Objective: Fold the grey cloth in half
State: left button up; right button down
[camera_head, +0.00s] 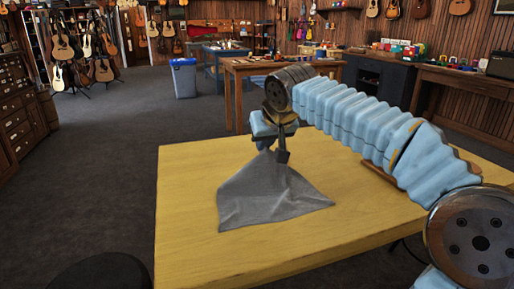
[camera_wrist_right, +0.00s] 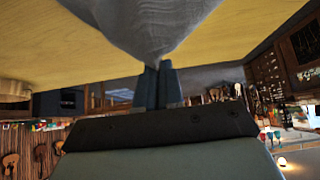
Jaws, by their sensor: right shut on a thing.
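The grey cloth (camera_head: 262,198) lies partly on the yellow wooden table (camera_head: 190,175). Its far part is drawn up into a peak, and its near part spreads flat on the tabletop. My right gripper (camera_head: 282,155) points down at the top of this peak and is shut on the cloth. In the right wrist view the cloth (camera_wrist_right: 150,25) hangs from between the closed fingers (camera_wrist_right: 157,85), with the table (camera_wrist_right: 60,45) behind it. The exact pinch point is partly hidden by the fingers. My left gripper is not in view.
The tabletop around the cloth is bare on the left and in front. My right arm crosses above its right side. Beyond stand a wooden workbench (camera_head: 285,66), a blue bin (camera_head: 184,80) and a side bench (camera_head: 470,82).

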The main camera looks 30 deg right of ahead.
jog(key=s+a+f+b, duration=0.1)
jog(key=s+f+b, duration=0.1)
jog(key=s+b, duration=0.1)
jog(key=s+a+f+b, duration=0.1)
jog(key=s+f+b, duration=0.2)
jog(key=s+b, duration=0.1)
jog(key=s+f+b, duration=0.2)
jog(key=s+b, duration=0.1)
jog(key=s, duration=0.2)
jog(key=shift+a+f, duration=0.15)
jog(key=shift+a, duration=0.25)
jog(key=shift+s+a+f+b, duration=0.15)
jog(key=shift+s+f+b, duration=0.2)
jog(key=shift+s+b, duration=0.25)
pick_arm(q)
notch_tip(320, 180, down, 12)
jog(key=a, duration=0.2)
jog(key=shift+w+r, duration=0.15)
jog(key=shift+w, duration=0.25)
pick_arm(e)
jog(key=shift+c, duration=1.4)
grip_release()
